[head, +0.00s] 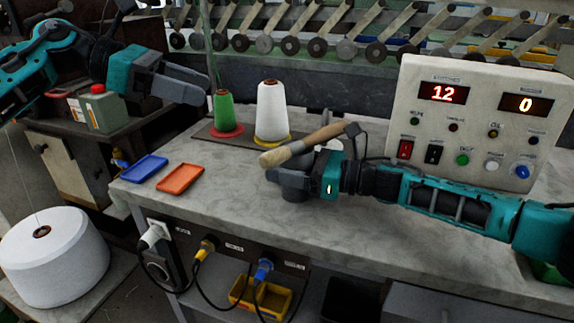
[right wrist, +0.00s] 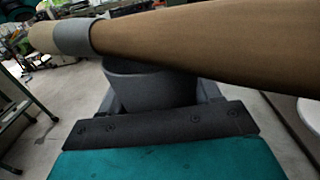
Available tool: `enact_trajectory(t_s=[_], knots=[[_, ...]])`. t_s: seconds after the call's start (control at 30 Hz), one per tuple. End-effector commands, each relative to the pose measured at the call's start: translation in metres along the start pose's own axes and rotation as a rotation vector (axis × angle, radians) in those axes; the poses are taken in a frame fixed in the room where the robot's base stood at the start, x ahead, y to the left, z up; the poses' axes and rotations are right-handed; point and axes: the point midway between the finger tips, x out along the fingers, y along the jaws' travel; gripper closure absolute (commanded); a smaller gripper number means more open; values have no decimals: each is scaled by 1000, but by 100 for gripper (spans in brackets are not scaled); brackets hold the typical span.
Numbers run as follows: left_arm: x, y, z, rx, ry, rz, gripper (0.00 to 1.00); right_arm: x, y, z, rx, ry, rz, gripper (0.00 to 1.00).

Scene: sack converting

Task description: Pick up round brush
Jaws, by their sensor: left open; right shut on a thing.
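The round brush (head: 312,143) has a tan wooden handle, a grey band and a pale head at its left end. It lies slanted over my right gripper (head: 288,178), its handle rising to the right. In the right wrist view the brush (right wrist: 180,38) crosses close in front of the camera. Below it a grey cup-like cylinder (right wrist: 150,88) sits between the fingers of my right gripper, which is shut on it. I cannot tell whether the brush touches the cylinder. My left gripper (head: 205,86) is open and empty at the upper left, far from the brush.
A green cone (head: 223,110) and a white cone (head: 271,110) stand behind the brush. Blue (head: 144,169) and orange (head: 180,178) trays lie at the table's left. A control panel (head: 470,120) stands at right. The tabletop (head: 235,205) in front is clear.

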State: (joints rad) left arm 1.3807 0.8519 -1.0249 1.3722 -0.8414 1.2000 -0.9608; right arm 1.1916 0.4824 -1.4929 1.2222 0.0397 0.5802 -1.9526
Motion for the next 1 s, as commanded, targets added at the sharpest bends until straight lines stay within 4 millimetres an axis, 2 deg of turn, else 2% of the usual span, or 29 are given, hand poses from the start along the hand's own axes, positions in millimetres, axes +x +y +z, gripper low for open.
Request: enact_trajectory(t_s=[0.17,0.53,0.67,0.8,1.0], knots=[[-8,0,0,0,-1,-1,41,0,0,-1,0,1,1,67],[-4,-2,2,-5,13,-9,40,0,0,-1,0,1,1,67],[12,-11,7,-44,85,-41,40,0,0,-1,0,1,1,67],[39,-28,17,-125,244,-64,40,0,0,-1,0,1,1,67],[71,-48,31,-260,508,26,40,0,0,-1,0,1,0,67]])
